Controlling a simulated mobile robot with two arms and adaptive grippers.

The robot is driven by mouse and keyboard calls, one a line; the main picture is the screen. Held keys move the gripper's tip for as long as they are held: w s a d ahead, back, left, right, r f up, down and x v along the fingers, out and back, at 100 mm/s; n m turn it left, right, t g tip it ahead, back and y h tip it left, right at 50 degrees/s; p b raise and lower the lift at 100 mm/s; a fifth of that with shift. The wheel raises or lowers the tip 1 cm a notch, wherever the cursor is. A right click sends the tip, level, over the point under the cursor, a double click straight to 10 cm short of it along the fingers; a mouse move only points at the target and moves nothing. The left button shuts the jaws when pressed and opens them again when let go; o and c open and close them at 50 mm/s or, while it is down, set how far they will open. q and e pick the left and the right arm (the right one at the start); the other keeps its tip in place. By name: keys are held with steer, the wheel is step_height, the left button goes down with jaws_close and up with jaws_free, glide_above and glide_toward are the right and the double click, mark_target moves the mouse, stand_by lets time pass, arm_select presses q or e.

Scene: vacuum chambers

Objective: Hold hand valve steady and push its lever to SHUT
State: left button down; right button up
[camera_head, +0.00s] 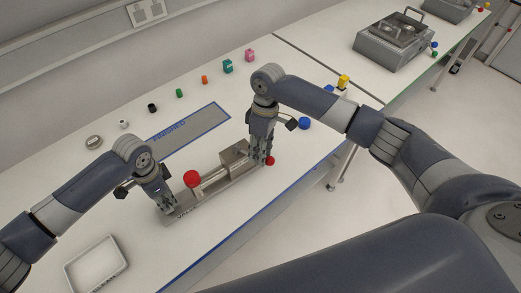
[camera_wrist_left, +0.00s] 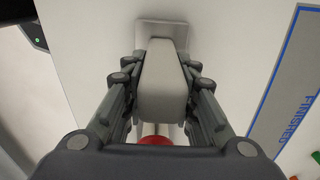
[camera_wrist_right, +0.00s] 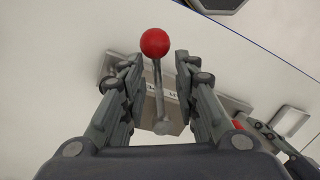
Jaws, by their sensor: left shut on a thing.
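The hand valve (camera_head: 211,190) is a long metallic piece lying on the white table, with a boxy body at its right end and a red knob (camera_head: 193,178) near its left end. My left gripper (camera_head: 167,206) is shut on the valve's left end; the left wrist view shows a pale grey block (camera_wrist_left: 160,85) between its fingers. The lever (camera_wrist_right: 158,90) is a thin metal rod with a red ball (camera_wrist_right: 155,42). The ball also shows in the head view (camera_head: 270,161). My right gripper (camera_wrist_right: 158,65) is open, its fingers on both sides of the lever with gaps. The lever's labels are unreadable.
A grey area marked FINISHED (camera_head: 185,130) lies behind the valve. Several small coloured pieces stand in a row along the back. A white tray (camera_head: 97,262) sits at front left. A blue round piece (camera_head: 304,123) is right of my right gripper. A blue line marks the front edge.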

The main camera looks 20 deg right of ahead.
steer(key=shift+f, duration=0.1)
jaws_close()
steer(key=shift+d, duration=0.1)
steer(key=shift+s, duration=0.15)
steer(key=shift+o, duration=0.9)
jaws_free()
steer(key=shift+s+f, duration=0.1)
step_height(320, 180, up, 14)
steer(key=w+d, duration=0.1)
steer(key=w, duration=0.1)
steer(key=shift+w+d+f, duration=0.15)
steer(key=shift+d, duration=0.25)
stand_by(0.4)
